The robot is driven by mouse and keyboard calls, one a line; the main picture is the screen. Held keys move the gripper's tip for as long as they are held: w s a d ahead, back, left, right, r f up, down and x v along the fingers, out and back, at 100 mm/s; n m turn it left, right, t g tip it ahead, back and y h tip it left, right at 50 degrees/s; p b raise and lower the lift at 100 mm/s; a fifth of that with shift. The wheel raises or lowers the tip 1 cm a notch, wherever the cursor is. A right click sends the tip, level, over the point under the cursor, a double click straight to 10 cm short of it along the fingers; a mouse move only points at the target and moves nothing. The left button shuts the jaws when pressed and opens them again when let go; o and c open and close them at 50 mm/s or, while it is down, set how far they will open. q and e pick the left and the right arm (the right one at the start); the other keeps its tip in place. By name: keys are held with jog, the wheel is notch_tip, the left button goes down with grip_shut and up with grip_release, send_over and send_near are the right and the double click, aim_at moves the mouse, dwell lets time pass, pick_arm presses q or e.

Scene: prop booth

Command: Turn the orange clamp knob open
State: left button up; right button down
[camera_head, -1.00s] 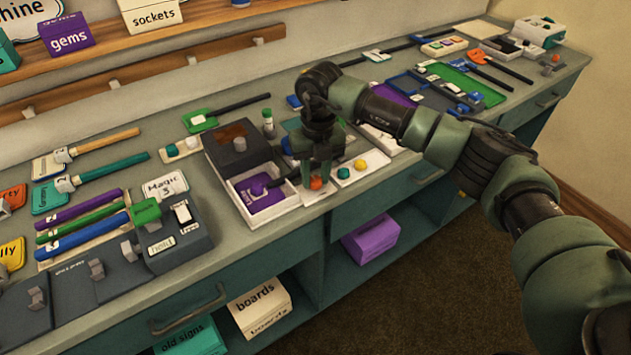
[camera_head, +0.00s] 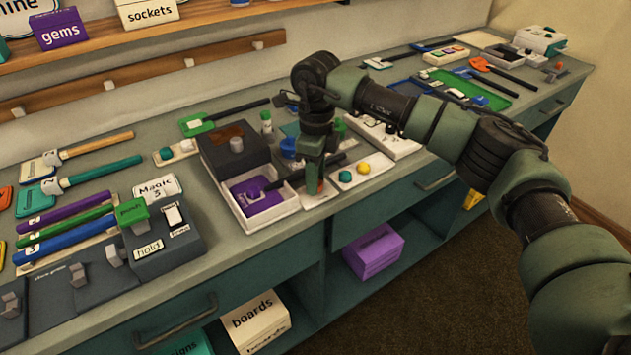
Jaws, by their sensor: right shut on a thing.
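The orange clamp knob (camera_head: 320,186) sits low on a small pale base (camera_head: 313,201) near the front edge of the counter. Only a sliver of the knob shows between my fingers. My right gripper (camera_head: 316,186) points straight down from above and is shut on the knob. The fingers hide most of the knob and the clamp, so its turn angle cannot be read. My left gripper is out of view.
A white tray with a purple block (camera_head: 258,196) stands just left of the clamp. A white plate with yellow and green buttons (camera_head: 353,176) is close on the right. A blue cup (camera_head: 289,148) stands behind. Counter (camera_head: 420,190) edge is near.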

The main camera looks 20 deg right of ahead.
jog(key=n+b, duration=0.1)
jog(key=n, duration=0.3)
jog(key=shift+w+r+n, duration=0.1)
jog(key=shift+n, duration=0.2)
dwell(0.3)
jog(key=c, duration=1.1)
grip_release()
jog(key=shift+o, duration=0.2)
notch_tip(320, 180, up, 8)
jog(key=shift+w+f+b, duration=0.1)
jog(key=shift+b, duration=0.45)
